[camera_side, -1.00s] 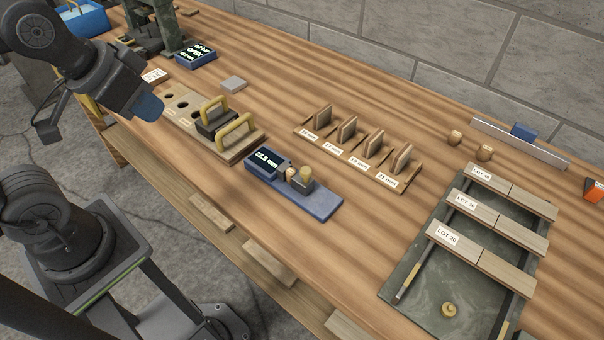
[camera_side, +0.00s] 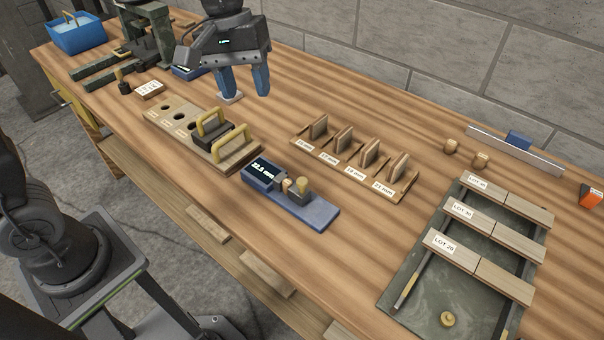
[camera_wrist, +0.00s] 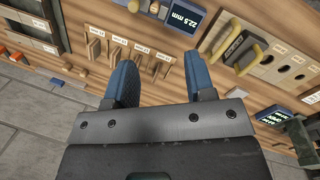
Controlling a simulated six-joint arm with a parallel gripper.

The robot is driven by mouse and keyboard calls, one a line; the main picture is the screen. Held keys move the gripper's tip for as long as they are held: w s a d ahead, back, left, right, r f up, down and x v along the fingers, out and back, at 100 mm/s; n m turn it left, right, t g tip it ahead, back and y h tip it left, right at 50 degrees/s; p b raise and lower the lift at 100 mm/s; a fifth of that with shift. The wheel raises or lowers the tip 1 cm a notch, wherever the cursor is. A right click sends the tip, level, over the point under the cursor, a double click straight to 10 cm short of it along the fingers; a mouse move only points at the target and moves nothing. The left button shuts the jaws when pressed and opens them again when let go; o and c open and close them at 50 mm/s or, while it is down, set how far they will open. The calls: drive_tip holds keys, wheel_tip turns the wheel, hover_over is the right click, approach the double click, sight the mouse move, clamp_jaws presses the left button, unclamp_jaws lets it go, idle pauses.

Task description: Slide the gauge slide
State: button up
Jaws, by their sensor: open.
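The gauge is a long blue block (camera_side: 322,214) on the bench with a dark display (camera_side: 264,171) that appears to read 22.5 mm. Its slide is a small dark block with a yellowish knob (camera_side: 301,186), and a wooden peg (camera_side: 287,184) stands beside it. The gauge display also shows at the top of the wrist view (camera_wrist: 187,16). My gripper (camera_side: 245,88) is open and empty above the back of the bench, behind and left of the gauge and well apart from it. In the wrist view its two blue fingers (camera_wrist: 160,65) are spread with nothing between them.
A labelled rack (camera_side: 327,160) with upright pieces stands behind and right. A dark tray (camera_side: 421,307) with veneer strips is at right. A green press (camera_side: 157,35) stands at back left.

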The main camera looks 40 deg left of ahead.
sight(303, 180)
drive_tip(key=w+d+f+n+g+h, duration=0.1)
drive_tip(key=w+d+f+n+g, duration=0.2)
drive_tip(key=w+d+f, duration=0.35)
drive_tip(key=x, duration=0.4)
drive_tip(key=a+x, duration=0.1)
drive_tip(key=x, duration=0.8)
drive_tip(key=shift+w+a+f, duration=0.3)
drive_tip(key=shift+w+a, duration=0.05)
drive_tip(key=shift+w, duration=0.05)
drive_tip(key=shift+c, duration=0.2)
clamp_jaws()
